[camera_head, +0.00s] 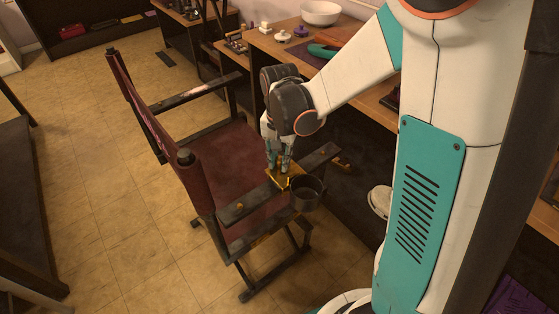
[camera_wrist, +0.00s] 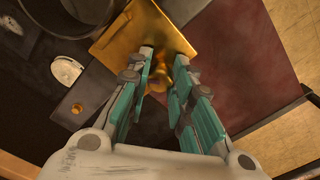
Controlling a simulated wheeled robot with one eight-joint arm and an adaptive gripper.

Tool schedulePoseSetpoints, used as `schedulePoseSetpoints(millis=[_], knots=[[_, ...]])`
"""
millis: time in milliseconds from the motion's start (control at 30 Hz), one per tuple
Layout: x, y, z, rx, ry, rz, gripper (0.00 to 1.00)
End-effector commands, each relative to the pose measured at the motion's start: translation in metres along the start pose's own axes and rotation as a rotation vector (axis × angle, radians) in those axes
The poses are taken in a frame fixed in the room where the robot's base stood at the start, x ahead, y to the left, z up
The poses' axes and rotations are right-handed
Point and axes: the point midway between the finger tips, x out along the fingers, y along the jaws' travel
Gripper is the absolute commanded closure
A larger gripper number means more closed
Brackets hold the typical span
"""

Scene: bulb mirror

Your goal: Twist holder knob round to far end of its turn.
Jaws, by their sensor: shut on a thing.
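The holder is a brass plate (camera_wrist: 140,32) with a dark round cup (camera_head: 306,194), mounted at the armrest (camera_head: 245,206) of a folding chair with a dark red seat. The holder's brass knob (camera_wrist: 157,82) shows between my fingers in the wrist view, partly hidden by them. My gripper (camera_wrist: 163,60) is shut on the knob, its teal fingers on either side of it. In the head view my gripper (camera_head: 280,176) reaches down to the plate beside the cup. The cup's rim (camera_wrist: 70,32) also shows at the upper left of the wrist view.
The chair's seat (camera_head: 222,160) and its other armrest (camera_head: 202,90) lie left of my gripper. A wooden desk (camera_head: 268,44) with a white bowl (camera_head: 320,13) stands behind. Tiled floor (camera_head: 110,190) is open at the left.

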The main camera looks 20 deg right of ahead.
Motion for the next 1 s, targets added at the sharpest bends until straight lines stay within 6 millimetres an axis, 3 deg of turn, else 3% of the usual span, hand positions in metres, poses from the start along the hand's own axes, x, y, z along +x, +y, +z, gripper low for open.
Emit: schedulePoseSetpoints(millis=[67,100,167,467,1000], knots=[[0.0007,0.0017,0.0029,-0.001,-0.006,0.003,1.0],[0.0007,0.0018,0.003,-0.002,-0.006,0.003,0.77],[0.0008,0.0018,0.0031,-0.002,-0.006,0.004,0.64],[0.0004,0.0009,0.0017,-0.005,-0.003,0.002,0.62],[0.0002,0.0014,0.0006,-0.296,-0.002,0.001,0.62]])
